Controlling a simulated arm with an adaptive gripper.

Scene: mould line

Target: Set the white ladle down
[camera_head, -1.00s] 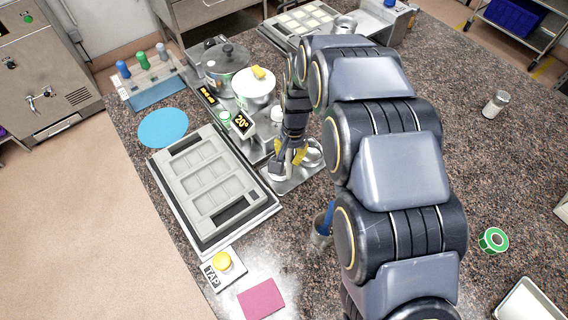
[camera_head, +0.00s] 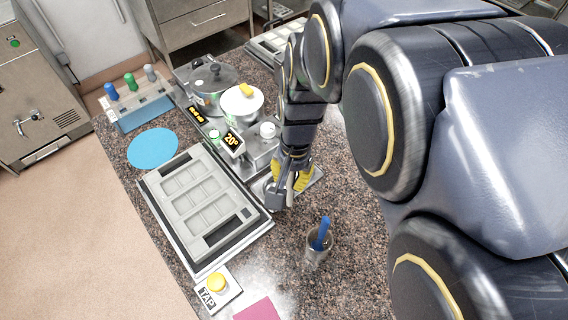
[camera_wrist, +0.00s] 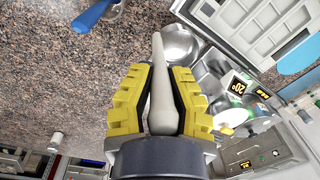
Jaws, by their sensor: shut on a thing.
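My gripper (camera_head: 291,183) is low over the counter, just right of the grey mould, in the head view. In the wrist view my gripper (camera_wrist: 161,73) has its yellow fingers closed around the white ladle handle (camera_wrist: 158,85). A shiny round metal bowl (camera_wrist: 183,43) shows right beside the handle's far end; I cannot tell whether it is joined to it.
The grey mould (camera_head: 205,205) lies left of the gripper. A pot with a white top (camera_head: 242,104) and a 20° display (camera_head: 232,141) stand behind. The TAP button (camera_head: 217,282) is at the front edge.

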